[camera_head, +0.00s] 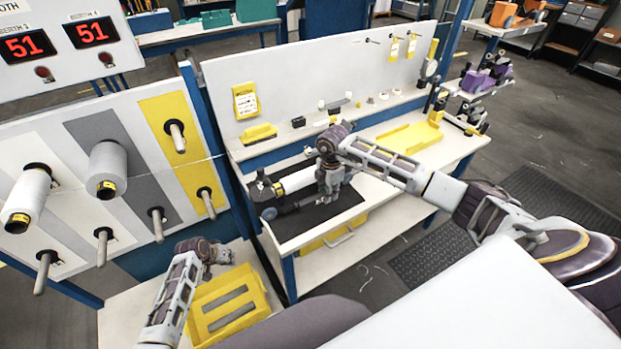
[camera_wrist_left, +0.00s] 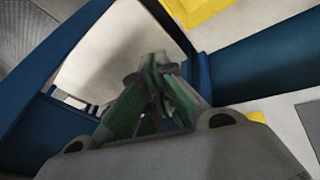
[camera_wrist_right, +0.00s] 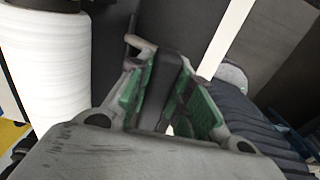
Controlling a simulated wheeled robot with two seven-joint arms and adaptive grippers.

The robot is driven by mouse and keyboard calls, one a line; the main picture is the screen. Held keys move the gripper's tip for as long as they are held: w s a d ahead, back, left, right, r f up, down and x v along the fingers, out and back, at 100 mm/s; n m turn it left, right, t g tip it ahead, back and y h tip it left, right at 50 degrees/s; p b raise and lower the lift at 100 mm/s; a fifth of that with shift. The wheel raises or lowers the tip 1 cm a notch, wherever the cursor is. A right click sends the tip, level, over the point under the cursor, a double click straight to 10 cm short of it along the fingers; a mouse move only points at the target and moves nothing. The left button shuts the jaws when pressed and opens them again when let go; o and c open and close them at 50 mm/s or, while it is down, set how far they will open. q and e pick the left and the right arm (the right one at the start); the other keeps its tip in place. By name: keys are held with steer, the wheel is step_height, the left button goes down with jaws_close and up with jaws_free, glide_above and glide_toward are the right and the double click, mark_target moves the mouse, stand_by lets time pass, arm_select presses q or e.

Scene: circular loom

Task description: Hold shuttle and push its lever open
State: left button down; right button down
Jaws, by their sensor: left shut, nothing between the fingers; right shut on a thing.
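The shuttle (camera_head: 268,188) lies on a black mat (camera_head: 318,212) on the workbench, its dark end to the left and a white bobbin (camera_head: 297,180) along it. My right gripper (camera_head: 328,192) is at the shuttle's right part, pointing down. In the right wrist view its green-padded fingers (camera_wrist_right: 168,85) are shut on a dark bar-like part of the shuttle; I cannot tell whether this is the lever. The white bobbin (camera_wrist_right: 48,65) shows large at left there. My left gripper (camera_head: 208,252) is shut and empty, low by a yellow tray, away from the shuttle; its fingertips (camera_wrist_left: 157,75) meet in the left wrist view.
The yellow tray (camera_head: 208,292) stands on a lower surface at left. A creel panel (camera_head: 80,200) with pegs and white spools (camera_head: 108,165) rises behind my left arm. The workbench holds a yellow tray (camera_head: 408,138) at right and a white backboard (camera_head: 300,85) behind.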

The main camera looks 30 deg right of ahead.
arm_select(q)
steer(key=w+d+r+m+h, duration=0.1)
steer(key=w+d+r, duration=0.2)
steer(key=r, duration=0.4)
steer(key=w+d+r+m, duration=0.1)
steer(key=w+d+r, duration=0.2)
steer(key=r, duration=0.4)
step_height(320, 180, up, 23)
steer(key=m+g+h, duration=0.1)
steer(key=m+g, duration=0.1)
glide_above(267, 183)
steer(key=a, duration=0.2)
steer(key=shift+w+d, duration=0.15)
steer(key=shift+w, duration=0.25)
steer(key=shift+d+f, duration=0.1)
steer(key=shift+f, duration=0.05)
